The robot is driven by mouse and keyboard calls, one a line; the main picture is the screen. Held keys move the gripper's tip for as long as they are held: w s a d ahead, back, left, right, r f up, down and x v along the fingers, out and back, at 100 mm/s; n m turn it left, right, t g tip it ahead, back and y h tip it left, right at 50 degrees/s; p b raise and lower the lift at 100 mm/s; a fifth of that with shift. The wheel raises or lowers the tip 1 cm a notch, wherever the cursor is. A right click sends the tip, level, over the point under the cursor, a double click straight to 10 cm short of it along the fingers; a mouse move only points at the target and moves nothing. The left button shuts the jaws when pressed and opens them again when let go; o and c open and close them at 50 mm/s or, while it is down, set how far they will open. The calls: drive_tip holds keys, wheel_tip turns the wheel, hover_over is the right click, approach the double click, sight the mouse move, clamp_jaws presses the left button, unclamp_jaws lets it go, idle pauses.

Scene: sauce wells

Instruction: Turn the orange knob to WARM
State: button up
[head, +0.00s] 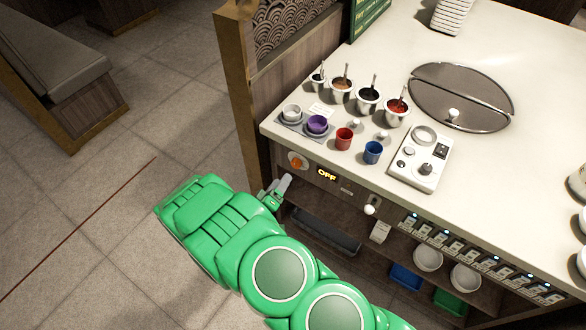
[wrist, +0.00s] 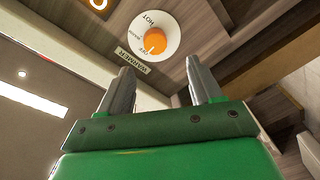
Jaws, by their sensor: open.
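The orange knob (head: 296,163) sits on a round white dial on the counter's wooden front panel, at its left end. In the wrist view the knob (wrist: 156,41) shows upside down, with HOT and OFF legible around it and a smaller word between them. Its pale pointer mark is on the side by OFF. A lit display (head: 326,175) beside the knob reads OFF. My gripper (head: 281,186) is just below and left of the knob. In the wrist view its two fingers (wrist: 160,75) are spread apart and empty, with the knob beyond their tips, not between them.
The counter edge (head: 352,174) overhangs the panel. Small cups stand above, including a red cup (head: 344,138) and a blue cup (head: 372,152). A wooden post (head: 238,85) rises left of the panel. An open shelf (head: 325,232) lies below.

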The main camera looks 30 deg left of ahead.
sight(295, 166)
drive_tip(key=shift+w+d, duration=0.1)
drive_tip(key=shift+w, duration=3.75)
drive_tip(key=shift+c, duration=0.3)
drive_tip(key=c, duration=1)
drive_tip(key=m, duration=0.5)
drive_tip(key=shift+f+m+t, duration=0.1)
drive_tip(key=shift+m+t, duration=0.3)
drive_tip(key=m, duration=0.6)
drive_tip(key=shift+f+h, duration=0.1)
drive_tip(key=shift+h, duration=0.3)
drive_tip(key=shift+m, duration=0.3)
